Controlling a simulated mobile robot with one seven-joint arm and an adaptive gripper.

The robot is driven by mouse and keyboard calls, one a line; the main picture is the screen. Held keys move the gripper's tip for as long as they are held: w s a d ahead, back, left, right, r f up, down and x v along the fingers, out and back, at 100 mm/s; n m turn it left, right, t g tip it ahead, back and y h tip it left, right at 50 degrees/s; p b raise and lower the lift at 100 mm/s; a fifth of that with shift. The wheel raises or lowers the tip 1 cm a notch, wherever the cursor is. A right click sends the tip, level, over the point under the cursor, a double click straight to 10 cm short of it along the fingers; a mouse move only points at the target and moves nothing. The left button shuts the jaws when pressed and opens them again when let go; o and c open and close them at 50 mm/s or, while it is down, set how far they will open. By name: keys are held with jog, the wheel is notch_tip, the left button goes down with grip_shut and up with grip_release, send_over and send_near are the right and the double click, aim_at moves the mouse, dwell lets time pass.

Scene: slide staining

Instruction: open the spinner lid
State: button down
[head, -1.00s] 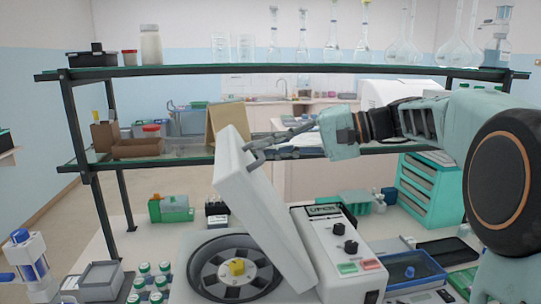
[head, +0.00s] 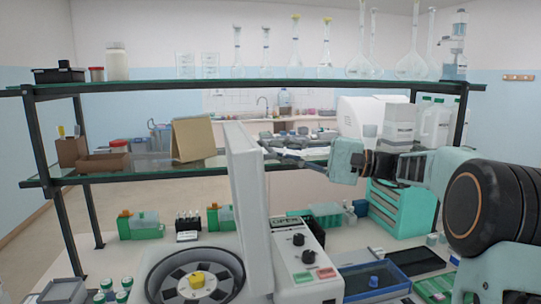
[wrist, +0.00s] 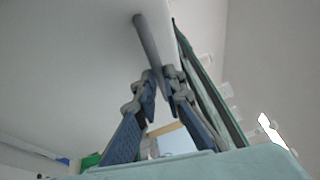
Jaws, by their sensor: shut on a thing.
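The spinner lid (head: 248,205) is a white slab standing nearly upright on the spinner (head: 297,262). The round rotor (head: 193,278) with its yellow hub lies uncovered to the left of the lid. My gripper (head: 272,150) is at the lid's upper right side. In the wrist view my gripper (wrist: 160,76) is shut on the grey lid handle (wrist: 147,42), a bar on the white lid face. The exact contact is small and partly hidden in the head view.
A two-tier glass shelf (head: 150,87) with glassware stands behind the spinner, close behind my gripper. A blue tray (head: 375,280) lies to the right, a teal drawer unit (head: 402,208) behind it. Green-capped vials (head: 107,290) stand left of the rotor.

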jog(key=shift+w+d+f+m+y+b, duration=0.15)
jog(key=shift+w+d+y, duration=0.1)
jog(key=shift+d, duration=0.35)
jog(key=shift+w+d+f+m+y+b, duration=0.1)
jog(key=shift+d+y, duration=0.1)
jog(key=shift+d, duration=0.45)
jog(key=shift+w+d+f+m+y+b, duration=0.15)
jog(key=shift+w+d+y, duration=0.1)
jog(key=shift+d, duration=0.35)
jog(key=c, duration=2)
grip_release()
jog(key=shift+d, duration=0.1)
jog(key=v, duration=1.1)
jog(key=shift+s+d+f, duration=0.15)
jog(key=shift+d, duration=0.2)
